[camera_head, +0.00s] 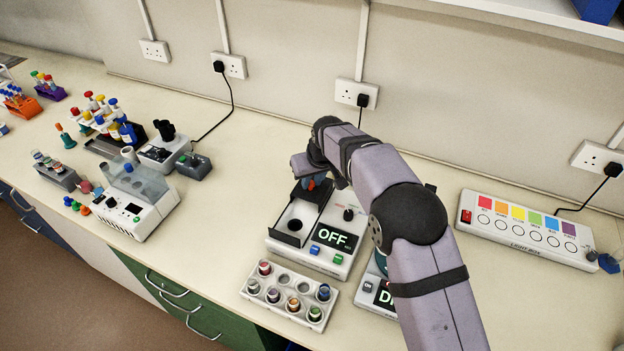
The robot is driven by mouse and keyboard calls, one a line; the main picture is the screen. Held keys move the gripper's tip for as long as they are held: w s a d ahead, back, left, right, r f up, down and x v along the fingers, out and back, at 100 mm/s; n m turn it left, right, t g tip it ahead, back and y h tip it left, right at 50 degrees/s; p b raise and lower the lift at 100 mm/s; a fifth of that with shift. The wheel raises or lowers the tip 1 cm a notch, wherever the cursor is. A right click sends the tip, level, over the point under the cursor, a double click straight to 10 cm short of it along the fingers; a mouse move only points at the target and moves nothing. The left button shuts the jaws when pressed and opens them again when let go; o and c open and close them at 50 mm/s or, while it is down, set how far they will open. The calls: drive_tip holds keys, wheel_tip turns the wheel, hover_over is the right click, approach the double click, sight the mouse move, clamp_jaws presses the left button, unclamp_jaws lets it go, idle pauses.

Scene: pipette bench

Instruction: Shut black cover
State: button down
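A white device (349,250) with an "OFF" screen stands in the middle of the bench. Its black cover (316,193) appears raised at the back left of the device. The dark well (295,225) in front of it is uncovered. My gripper (312,182) is at the back of the device, by the cover's upper edge. Small red and blue parts show there. Its fingers are small and partly hidden by my wrist, so I cannot tell whether they are open, or touch the cover.
A white rack (280,306) of several small vials stands in front of the device. Another device with a screen (384,298) is close on the right, partly behind my arm. A light box (520,236) lies at the right. A centrifuge-like machine (135,213) stands left, with clear bench between.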

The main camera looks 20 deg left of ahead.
drive_tip(key=shift+s+b, duration=0.45)
drive_tip(key=shift+s, duration=0.05)
drive_tip(key=s+b, duration=0.4)
drive_tip(key=s, duration=0.7)
drive_tip(key=shift+b, duration=0.35)
drive_tip(key=c, duration=1.7)
unclamp_jaws()
drive_tip(key=shift+s, duration=0.1)
drive_tip(key=shift+o, duration=0.7)
drive_tip(key=shift+s+r, duration=0.1)
drive_tip(key=b+v, duration=0.2)
drive_tip(key=v, duration=0.5)
drive_tip(key=shift+r, duration=0.1)
